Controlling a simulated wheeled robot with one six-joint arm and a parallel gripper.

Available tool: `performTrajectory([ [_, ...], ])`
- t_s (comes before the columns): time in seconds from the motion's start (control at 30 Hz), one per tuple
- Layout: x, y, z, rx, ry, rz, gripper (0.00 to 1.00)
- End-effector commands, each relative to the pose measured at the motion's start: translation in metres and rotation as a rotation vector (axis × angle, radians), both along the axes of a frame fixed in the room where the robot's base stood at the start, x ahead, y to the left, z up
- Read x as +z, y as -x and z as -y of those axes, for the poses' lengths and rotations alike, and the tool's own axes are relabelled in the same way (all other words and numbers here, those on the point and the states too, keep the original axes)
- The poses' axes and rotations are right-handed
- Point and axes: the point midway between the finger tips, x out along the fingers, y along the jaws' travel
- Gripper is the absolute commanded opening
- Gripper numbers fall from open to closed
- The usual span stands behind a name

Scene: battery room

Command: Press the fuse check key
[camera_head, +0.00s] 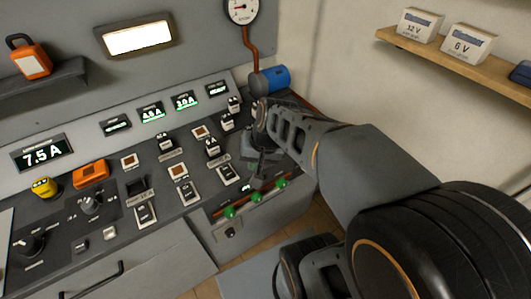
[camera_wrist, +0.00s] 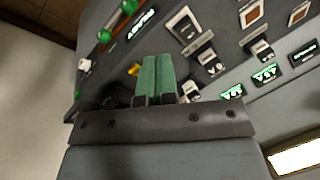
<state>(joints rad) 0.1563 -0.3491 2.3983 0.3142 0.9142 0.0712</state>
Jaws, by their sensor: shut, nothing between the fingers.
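The sloped control panel (camera_head: 110,190) carries several keys in pale frames. I cannot read their labels, so I cannot tell which is the fuse check key. Framed keys show at the middle (camera_head: 188,193), and at the lower left of that (camera_head: 145,213). In the wrist view one framed key (camera_wrist: 183,25) is just beyond and right of the fingertips. My gripper (camera_head: 259,176) is over the right end of the panel, pointing down, and hides part of it. Its green fingers (camera_wrist: 157,60) are shut and empty. Whether they touch anything cannot be told.
Green-knobbed red bars (camera_head: 256,197) lie along the panel's front right, close to my gripper. A blue cylinder (camera_head: 269,81) sits behind my wrist. An orange block (camera_head: 91,173) and yellow knob (camera_head: 43,187) are at left. A shelf (camera_head: 460,66) with boxes is at upper right.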

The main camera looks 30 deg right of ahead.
Motion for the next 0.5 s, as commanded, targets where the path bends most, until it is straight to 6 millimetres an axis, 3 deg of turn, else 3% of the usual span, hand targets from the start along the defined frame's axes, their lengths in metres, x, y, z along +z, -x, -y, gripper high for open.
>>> performTrajectory([
  [0.1,-0.001,-0.035,0.016,-0.28,-0.221,-0.079,0.0],
  [0.3,-0.01,-0.086,0.054,-0.68,-0.536,-0.145,0.0],
  [0.5,-0.017,-0.112,0.085,-0.901,-0.712,-0.165,0.0],
])
